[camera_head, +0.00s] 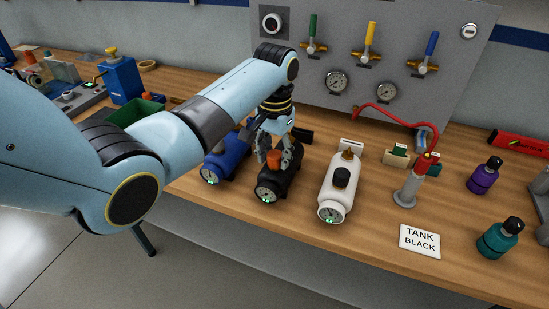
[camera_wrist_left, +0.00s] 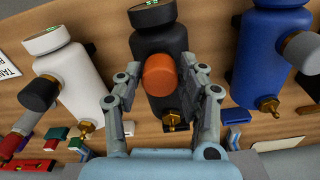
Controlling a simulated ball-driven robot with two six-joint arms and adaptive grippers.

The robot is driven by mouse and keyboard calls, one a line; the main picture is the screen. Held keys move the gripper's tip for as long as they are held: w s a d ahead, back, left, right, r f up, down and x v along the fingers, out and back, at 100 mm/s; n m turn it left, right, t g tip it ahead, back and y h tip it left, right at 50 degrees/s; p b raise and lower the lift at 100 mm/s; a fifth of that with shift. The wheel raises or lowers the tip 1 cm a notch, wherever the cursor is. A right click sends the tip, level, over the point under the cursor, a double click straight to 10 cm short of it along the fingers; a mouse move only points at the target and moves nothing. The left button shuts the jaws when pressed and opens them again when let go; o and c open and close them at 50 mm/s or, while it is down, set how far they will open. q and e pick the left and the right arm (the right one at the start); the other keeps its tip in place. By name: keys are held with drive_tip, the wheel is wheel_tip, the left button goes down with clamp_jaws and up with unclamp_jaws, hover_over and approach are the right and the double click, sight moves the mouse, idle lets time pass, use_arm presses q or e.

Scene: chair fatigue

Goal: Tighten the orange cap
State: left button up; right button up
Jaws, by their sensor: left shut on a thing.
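The orange cap (camera_head: 273,160) sits on top of the black tank (camera_head: 272,186), which lies on the wooden bench with its round gauge toward the front edge. My left gripper (camera_head: 274,150) reaches down over the black tank, its fingers on both sides of the cap and shut on it. In the left wrist view the orange cap (camera_wrist_left: 160,75) shows between the two fingers, with the black tank (camera_wrist_left: 158,38) behind it and a brass fitting at its end. I cannot tell how tight the cap is. My right gripper is not in view.
A blue tank (camera_head: 226,160) lies to the left and a white tank (camera_head: 338,190) with a black cap to the right. A valve panel (camera_head: 370,50) rises behind.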

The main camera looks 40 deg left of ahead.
use_arm(q)
drive_tip(key=shift+m, duration=0.7)
drive_tip(key=m, duration=0.4)
drive_tip(key=o, duration=1)
drive_tip(key=shift+o, duration=0.2)
drive_tip(key=n, duration=0.4)
drive_tip(key=n, duration=0.4)
